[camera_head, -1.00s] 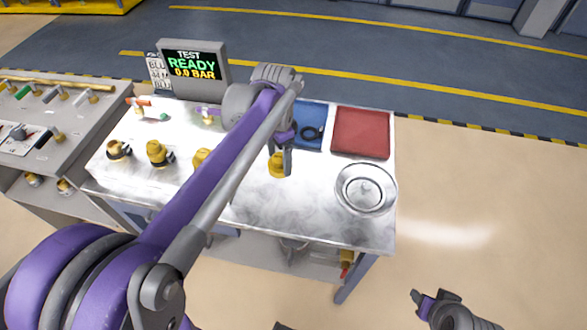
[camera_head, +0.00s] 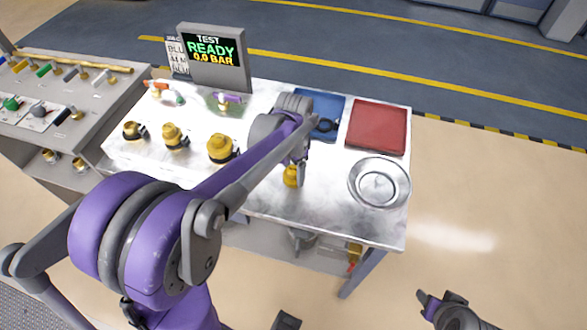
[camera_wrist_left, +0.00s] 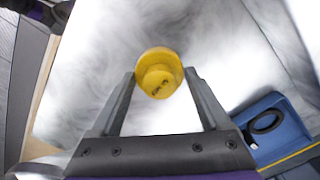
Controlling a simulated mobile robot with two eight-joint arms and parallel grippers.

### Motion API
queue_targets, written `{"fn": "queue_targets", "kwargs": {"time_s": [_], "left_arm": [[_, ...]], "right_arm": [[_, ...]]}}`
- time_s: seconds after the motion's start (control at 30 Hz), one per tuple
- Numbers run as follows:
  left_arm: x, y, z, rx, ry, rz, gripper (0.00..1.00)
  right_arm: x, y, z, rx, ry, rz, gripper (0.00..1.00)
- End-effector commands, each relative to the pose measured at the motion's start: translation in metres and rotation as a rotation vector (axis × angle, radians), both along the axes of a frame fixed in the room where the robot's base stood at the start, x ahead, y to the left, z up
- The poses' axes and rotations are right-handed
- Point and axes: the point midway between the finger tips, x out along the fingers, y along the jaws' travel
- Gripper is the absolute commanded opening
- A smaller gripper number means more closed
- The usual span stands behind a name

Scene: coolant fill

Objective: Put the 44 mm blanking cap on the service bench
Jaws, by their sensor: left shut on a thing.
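The yellow blanking cap (camera_head: 291,177) is held in my left gripper (camera_head: 295,168) over the front middle of the service bench (camera_head: 320,215). In the left wrist view the cap (camera_wrist_left: 158,74) sits between the two fingertips of the left gripper (camera_wrist_left: 160,82), which are shut on it. I cannot tell whether its underside touches the bench. I cannot read the size on it. My right gripper (camera_head: 428,300) is at the lower right, off the bench; its jaw state is unclear.
Several yellow-topped fittings, one of them a large one (camera_head: 220,148), stand left of the cap. A blue tray (camera_head: 320,104) with a black ring, a red mat (camera_head: 377,127) and a round metal dish (camera_head: 379,183) lie to the right. A display (camera_head: 212,58) stands behind.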

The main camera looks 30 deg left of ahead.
Motion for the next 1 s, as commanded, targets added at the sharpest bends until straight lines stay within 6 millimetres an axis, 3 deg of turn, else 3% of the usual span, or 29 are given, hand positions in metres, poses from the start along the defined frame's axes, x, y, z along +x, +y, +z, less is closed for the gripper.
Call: {"fn": "queue_targets", "kwargs": {"time_s": [0.17,0.2,0.3,0.67,1.0], "left_arm": [[0.000,0.000,-0.004,0.001,0.001,0.000,0.26],[0.000,0.000,-0.004,0.000,0.000,0.000,0.85],[0.000,0.000,-0.003,0.000,0.000,0.000,1.00],[0.000,0.000,0.009,0.000,0.000,0.000,1.00],[0.000,0.000,0.078,0.000,0.000,0.000,1.00]], "right_arm": [[-0.001,0.000,-0.004,0.000,0.002,0.000,0.50],[-0.001,0.000,-0.003,0.000,0.002,0.000,0.50],[-0.001,0.000,-0.003,0.000,0.001,0.000,0.50],[0.000,0.000,0.002,0.000,-0.001,0.000,0.50],[0.003,0.000,0.009,0.000,-0.005,0.000,0.50]]}}
